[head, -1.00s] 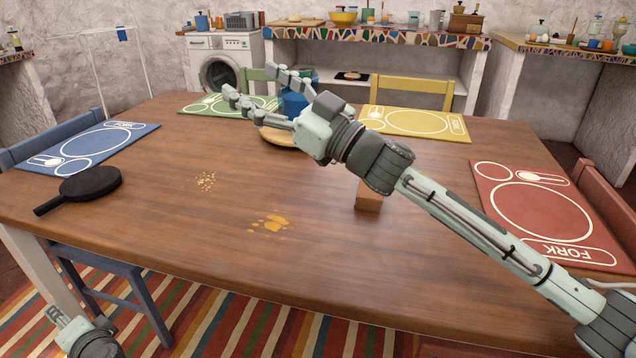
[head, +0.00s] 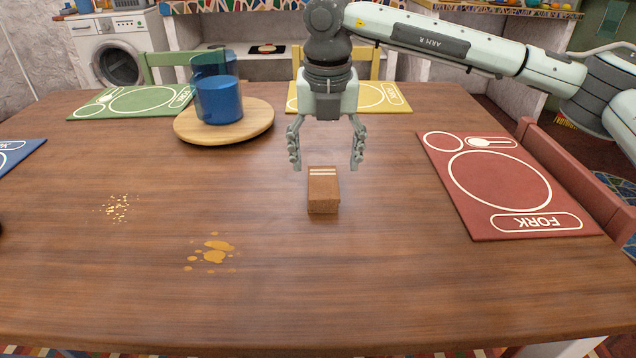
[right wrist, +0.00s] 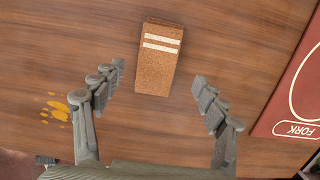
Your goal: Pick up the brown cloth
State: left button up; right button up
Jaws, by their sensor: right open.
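The brown cloth (head: 323,193) is a folded, block-like bundle with two pale stripes near one end. It lies on the wooden table, right of the orange spill. My right gripper (head: 326,160) points down with its fingers spread, above and slightly behind the cloth in the head view. In the right wrist view the cloth (right wrist: 159,60) lies beyond the open fingertips (right wrist: 158,84), roughly in line with the gap between them. Nothing is between the fingers, and they are apart from the cloth. My left gripper is not in view.
A round wooden board (head: 255,125) holding blue cups (head: 218,100) stands behind left. An orange spill (head: 214,254) and crumbs (head: 117,208) lie left. A red placemat (head: 500,185) lies right. The table (head: 390,270) around the cloth is clear.

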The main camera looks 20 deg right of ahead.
aim_at(323, 180)
jog(key=f, duration=0.2)
jog(key=w+f, duration=0.1)
jog(key=f, duration=0.2)
jog(key=shift+w+f+p, duration=0.1)
jog(key=shift+f+p, duration=0.2)
jog(key=shift+p, duration=0.1)
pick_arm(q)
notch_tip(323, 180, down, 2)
pick_arm(e)
jog(key=c, duration=1.2)
jog(key=shift+r, duration=0.2)
jog(key=shift+c, duration=0.2)
jog(key=shift+r, duration=0.3)
jog(key=r, duration=0.3)
jog(key=shift+w+a+r+b, duration=0.1)
jog(key=shift+a+r+b, duration=0.2)
jog(key=shift+b, duration=0.1)
pick_arm(q)
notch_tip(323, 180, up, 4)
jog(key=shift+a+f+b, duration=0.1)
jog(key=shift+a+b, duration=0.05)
jog(key=shift+b, duration=0.25)
pick_arm(e)
jog(key=w+a+r, duration=0.4)
jog(key=a+r, duration=0.2)
jog(key=a, duration=0.4)
jog(key=shift+w+a+r, duration=0.15)
jog(key=shift+w+r, duration=0.05)
jog(key=shift+r, duration=0.1)
